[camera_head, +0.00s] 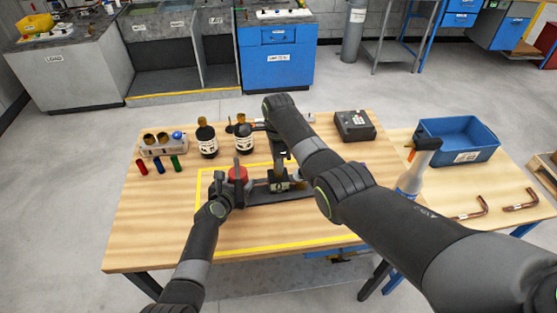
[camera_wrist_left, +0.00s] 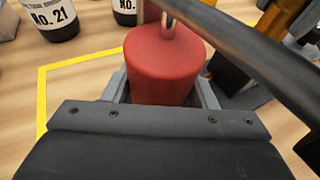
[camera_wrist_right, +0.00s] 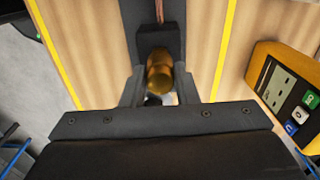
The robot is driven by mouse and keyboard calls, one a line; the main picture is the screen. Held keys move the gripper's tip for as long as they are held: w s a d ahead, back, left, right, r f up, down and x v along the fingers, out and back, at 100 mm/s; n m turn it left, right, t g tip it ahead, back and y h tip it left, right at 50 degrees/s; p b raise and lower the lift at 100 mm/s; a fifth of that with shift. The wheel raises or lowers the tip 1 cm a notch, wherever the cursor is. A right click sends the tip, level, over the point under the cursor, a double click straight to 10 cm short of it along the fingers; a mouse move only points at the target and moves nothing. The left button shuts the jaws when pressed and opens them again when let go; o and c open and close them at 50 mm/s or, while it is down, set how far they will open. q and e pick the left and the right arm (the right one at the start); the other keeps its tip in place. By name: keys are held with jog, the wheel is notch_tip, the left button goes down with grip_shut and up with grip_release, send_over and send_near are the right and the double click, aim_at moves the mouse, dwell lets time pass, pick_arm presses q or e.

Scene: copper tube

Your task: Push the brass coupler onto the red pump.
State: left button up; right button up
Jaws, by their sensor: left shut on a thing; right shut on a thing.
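The red pump (camera_head: 237,174) is a red cylinder at the left of a dark fixture, inside the yellow outline on the table. It fills the space between the fingers in the left wrist view (camera_wrist_left: 165,70). My left gripper (camera_wrist_left: 163,90) is shut on it from the near left side. The brass coupler (camera_wrist_right: 159,76) shows between the fingers in the right wrist view, against a dark block. My right gripper (camera_wrist_right: 158,90) is shut on it. In the head view my right gripper (camera_head: 279,172) points down over the fixture, right of the pump; the coupler is hard to make out there.
The dark fixture bar (camera_head: 302,190) runs right from the pump. Dark bottles (camera_head: 207,140) and a rack (camera_head: 162,144) stand behind left. The table's front is clear.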

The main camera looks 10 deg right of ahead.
jog(key=shift+f, duration=0.55)
jog(key=o, duration=1.1)
notch_tip(320, 180, up, 12)
pick_arm(q)
jog(key=o, duration=1.5)
jog(key=shift+c, duration=0.2)
jog(key=shift+s+a, duration=0.1)
